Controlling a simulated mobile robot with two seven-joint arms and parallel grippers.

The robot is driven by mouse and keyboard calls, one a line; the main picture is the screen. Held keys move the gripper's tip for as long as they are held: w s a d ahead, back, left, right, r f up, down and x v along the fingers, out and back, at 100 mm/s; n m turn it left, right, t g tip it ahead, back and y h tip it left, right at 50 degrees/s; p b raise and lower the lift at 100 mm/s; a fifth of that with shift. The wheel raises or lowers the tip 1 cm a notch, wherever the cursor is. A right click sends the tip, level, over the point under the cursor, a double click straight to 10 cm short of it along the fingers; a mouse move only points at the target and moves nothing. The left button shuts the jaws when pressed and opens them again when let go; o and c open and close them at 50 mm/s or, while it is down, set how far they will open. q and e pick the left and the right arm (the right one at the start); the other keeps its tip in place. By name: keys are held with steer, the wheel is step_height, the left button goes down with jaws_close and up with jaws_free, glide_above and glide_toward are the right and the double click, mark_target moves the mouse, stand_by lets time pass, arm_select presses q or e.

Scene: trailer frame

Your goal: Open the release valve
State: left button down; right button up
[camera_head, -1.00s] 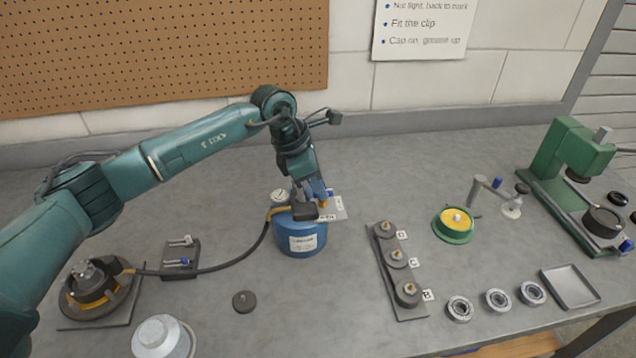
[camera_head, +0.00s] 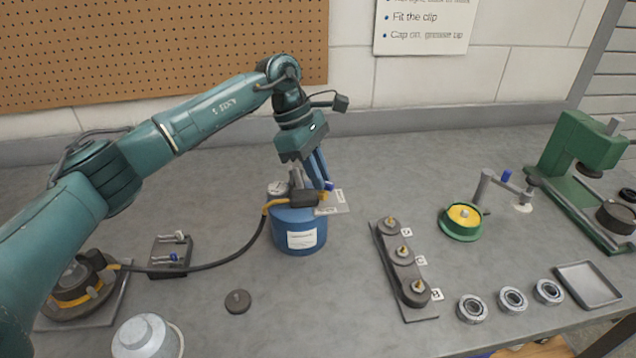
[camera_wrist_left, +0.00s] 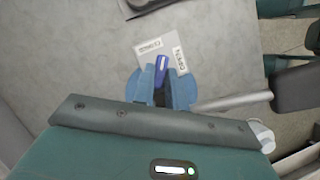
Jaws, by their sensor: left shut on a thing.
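The blue pump unit (camera_head: 299,240) stands on the bench with a gauge (camera_head: 277,188) and a black hose fitting on top. Its release valve has a small blue lever (camera_head: 328,186) beside a label plate (camera_head: 333,207) with two white labels. My left gripper (camera_head: 323,183) reaches down over the top of the unit, its blue fingers at the lever. In the left wrist view the gripper (camera_wrist_left: 162,88) is shut around the blue lever (camera_wrist_left: 161,68), whose end sticks out between the fingers toward the label plate (camera_wrist_left: 165,52). The valve body is mostly hidden. My right gripper is not shown.
A hose (camera_head: 222,268) runs from the unit left to a hub fixture (camera_head: 78,285). A rack with small blue-tipped parts (camera_head: 170,253), a grey puck (camera_head: 238,301), a three-post rail (camera_head: 404,272), a green dish (camera_head: 461,222) and bearings stand around. The bench behind the unit is clear.

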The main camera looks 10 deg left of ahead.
arm_select(q)
steer(key=shift+w+m+g+b, duration=0.15)
steer(key=shift+m+g+b, duration=0.25)
steer(key=shift+m, duration=0.6)
steer(key=m+g+y+b, duration=0.1)
steer(key=m, duration=0.2)
steer(key=shift+w+d+m, duration=0.1)
steer(key=shift+m, duration=0.2)
steer(key=m+g+y, duration=0.1)
steer(key=m, duration=0.2)
steer(key=shift+w+d+r, duration=0.1)
steer(key=shift+m+y, duration=0.4)
steer(key=shift+m, duration=0.9)
steer(key=shift+p, duration=0.3)
steer(key=c, duration=1.4)
jaws_free()
steer(key=shift+c, duration=0.2)
